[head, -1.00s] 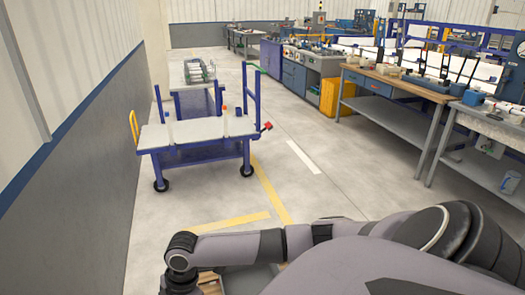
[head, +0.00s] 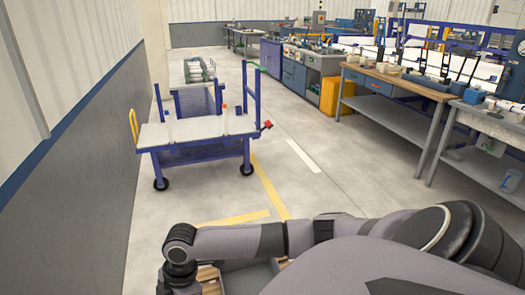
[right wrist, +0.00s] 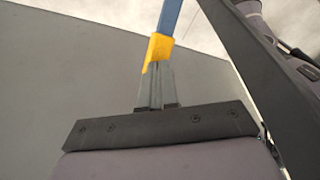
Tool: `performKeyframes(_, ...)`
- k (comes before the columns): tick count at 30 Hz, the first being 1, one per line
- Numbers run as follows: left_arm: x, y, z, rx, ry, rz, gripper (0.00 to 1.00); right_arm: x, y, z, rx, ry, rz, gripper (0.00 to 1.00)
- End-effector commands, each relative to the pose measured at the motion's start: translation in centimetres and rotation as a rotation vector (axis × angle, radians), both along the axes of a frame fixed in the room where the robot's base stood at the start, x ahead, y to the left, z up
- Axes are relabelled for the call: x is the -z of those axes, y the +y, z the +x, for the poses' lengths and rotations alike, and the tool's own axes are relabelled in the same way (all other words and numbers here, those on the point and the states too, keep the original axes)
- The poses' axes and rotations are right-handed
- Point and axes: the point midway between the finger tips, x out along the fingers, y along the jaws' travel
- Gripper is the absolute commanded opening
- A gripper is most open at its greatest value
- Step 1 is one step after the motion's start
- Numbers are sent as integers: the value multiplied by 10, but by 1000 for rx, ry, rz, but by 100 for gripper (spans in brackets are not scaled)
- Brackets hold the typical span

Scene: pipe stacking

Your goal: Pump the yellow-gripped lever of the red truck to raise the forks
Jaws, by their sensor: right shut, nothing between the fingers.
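In the right wrist view, my right gripper (right wrist: 156,80) is shut, its grey fingers pressed together. A yellow grip (right wrist: 159,47) shows right at the fingertips, with a blue shaft (right wrist: 170,15) running up from it. The fingers are beside or against the grip, with nothing between them; I cannot tell if they touch it. In the head view my right arm crosses the bottom, and its gripper is cut off below the edge. No red truck body or forks can be made out. My left gripper is not in view.
Wooden slats (head: 208,272) show partly behind my arm at the bottom. A blue cart (head: 200,152) with a pale top stands ahead near the left wall. Workbenches (head: 400,85) line the right side. The floor (head: 345,190) between is clear.

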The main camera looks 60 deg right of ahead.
Motion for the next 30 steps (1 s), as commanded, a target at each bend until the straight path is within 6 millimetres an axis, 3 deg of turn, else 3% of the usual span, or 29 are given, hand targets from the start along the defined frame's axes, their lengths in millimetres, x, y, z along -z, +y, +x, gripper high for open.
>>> performKeyframes(1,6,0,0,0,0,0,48,10,0,-1,0,2,-1,0)
performKeyframes(27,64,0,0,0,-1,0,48,108,-1,-2,-1,4,-3,0)
performKeyframes(30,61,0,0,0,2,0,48,105,-1,-1,-1,3,-4,0)
